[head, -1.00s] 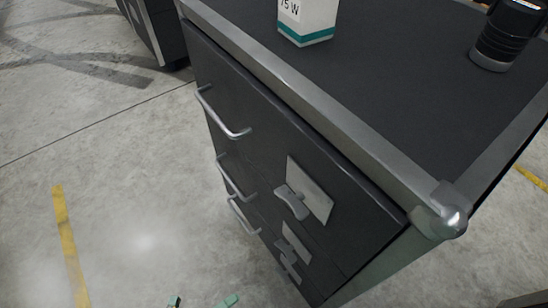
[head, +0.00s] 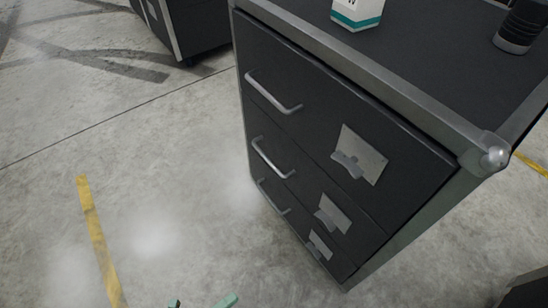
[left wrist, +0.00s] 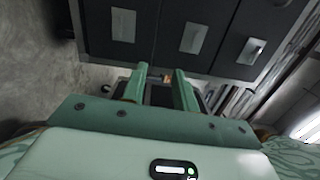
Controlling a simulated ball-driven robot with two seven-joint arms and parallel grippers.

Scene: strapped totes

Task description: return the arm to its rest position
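My left gripper (head: 201,302) shows only as two green fingertips at the bottom edge of the head view, above the concrete floor. In the left wrist view, its two green fingers (left wrist: 162,88) stand apart with a gap between them. I see nothing held there. The fingers point toward dark drawer fronts, and I see no contact. The rest of the left arm is out of the head view. My right gripper is in neither view.
A dark drawer cabinet (head: 335,210) with metal handles and latch plates stands right of the left gripper. A white and teal box (head: 357,14) and a black cylindrical object (head: 519,27) stand on its top. Another cabinet (head: 190,28) is behind. Floor at left is clear.

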